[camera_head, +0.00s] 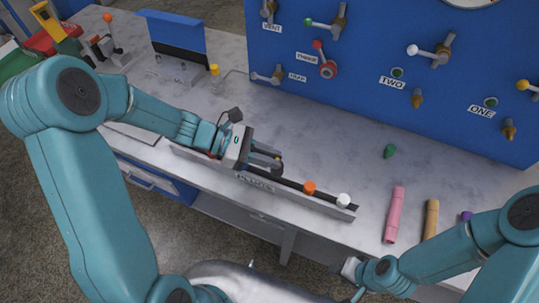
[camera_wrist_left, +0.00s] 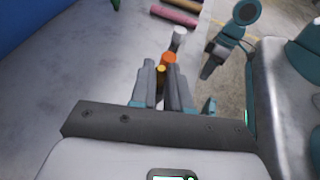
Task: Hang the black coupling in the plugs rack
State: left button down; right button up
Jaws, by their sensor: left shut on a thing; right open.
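The plugs rack (camera_head: 325,205) is a long narrow rail along the front edge of the bench. An orange plug (camera_head: 309,187) and a white plug (camera_head: 343,200) stand in its right part. My left gripper (camera_head: 278,162) is over the rail, left of the orange plug, shut on a small dark piece, seemingly the black coupling (camera_head: 278,168). In the left wrist view a brassy end (camera_wrist_left: 160,72) shows between the fingers, just short of the orange plug (camera_wrist_left: 168,58). Whether the coupling touches the rack is hidden. My right gripper (camera_head: 352,280) is open and empty beyond the bench's front edge.
A blue panel (camera_head: 350,110) with valves and labelled ports stands behind the bench. A green piece (camera_head: 390,151), a pink cylinder (camera_head: 395,213) and a tan cylinder (camera_head: 431,218) lie at the right. The bench middle (camera_head: 330,145) is clear.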

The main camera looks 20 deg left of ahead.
pick_arm(q)
jog(key=shift+f+b, duration=1.4)
jog(key=shift+f, duration=0.35)
jog(key=c, duration=1)
grip_release()
jog(key=v, duration=1.6)
jog(key=shift+s+a+r+b, duration=0.1)
jog(key=shift+s+a+b, duration=0.05)
jog(key=shift+b, duration=0.25)
